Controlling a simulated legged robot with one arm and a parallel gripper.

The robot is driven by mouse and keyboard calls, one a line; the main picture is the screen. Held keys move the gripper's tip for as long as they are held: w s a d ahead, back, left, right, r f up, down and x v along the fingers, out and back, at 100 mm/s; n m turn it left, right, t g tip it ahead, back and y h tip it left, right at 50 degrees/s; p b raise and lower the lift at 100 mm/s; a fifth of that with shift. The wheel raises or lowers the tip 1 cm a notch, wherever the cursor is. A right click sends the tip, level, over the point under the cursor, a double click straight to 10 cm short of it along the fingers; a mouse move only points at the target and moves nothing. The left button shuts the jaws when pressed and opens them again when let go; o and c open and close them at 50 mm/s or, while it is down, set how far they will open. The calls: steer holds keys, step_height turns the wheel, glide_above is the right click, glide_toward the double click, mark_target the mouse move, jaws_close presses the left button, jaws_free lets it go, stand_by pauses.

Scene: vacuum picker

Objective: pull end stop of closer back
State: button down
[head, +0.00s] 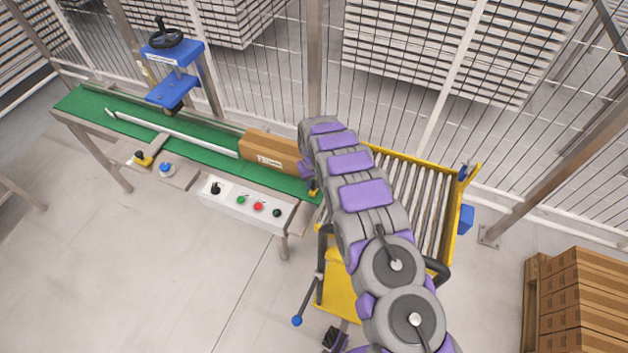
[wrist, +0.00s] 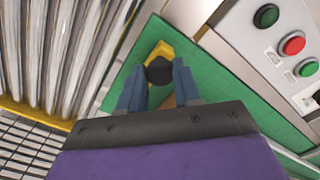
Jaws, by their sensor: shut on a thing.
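The end stop shows in the wrist view as a yellow block (wrist: 158,50) with a black knob (wrist: 159,70) at the end of the green belt. My gripper (wrist: 158,78) has its two blue-grey fingers on either side of the knob, closed on it. In the head view a small yellow part of the end stop (head: 314,187) shows at the belt's right end, beside my arm. My gripper is hidden behind the arm there. The closer is a green-belt conveyor (head: 90,104) with a blue press head (head: 168,72) and a black handwheel at the left.
A brown carton (head: 268,151) lies on the belt just left of my arm. A white control box (head: 240,204) is on the front side. A yellow roller cart (head: 410,190) stands at the right. A mesh fence runs behind. Stacked cartons (head: 585,295) are at lower right.

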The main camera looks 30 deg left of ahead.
steer(key=s+p, duration=0.1)
steer(key=s, duration=0.2)
steer(key=s+p, duration=0.1)
steer(key=s, duration=0.3)
steer(key=s+d+p, duration=0.1)
steer(key=s+p, duration=0.1)
steer(key=s, duration=0.2)
steer(key=shift+s+r, duration=0.1)
steer(key=shift+s, duration=0.45)
steer(key=shift+d, duration=0.1)
steer(key=c, duration=0.8)
jaws_free()
steer(key=shift+s+f, duration=0.1)
steer(key=shift+f, duration=0.1)
steer(key=shift+c, duration=0.2)
steer(key=shift+o, duration=0.3)
steer(key=shift+r, duration=0.6)
step_height(320, 180, up, 16)
steer(key=p, duration=0.2)
steer(key=shift+a, duration=0.25)
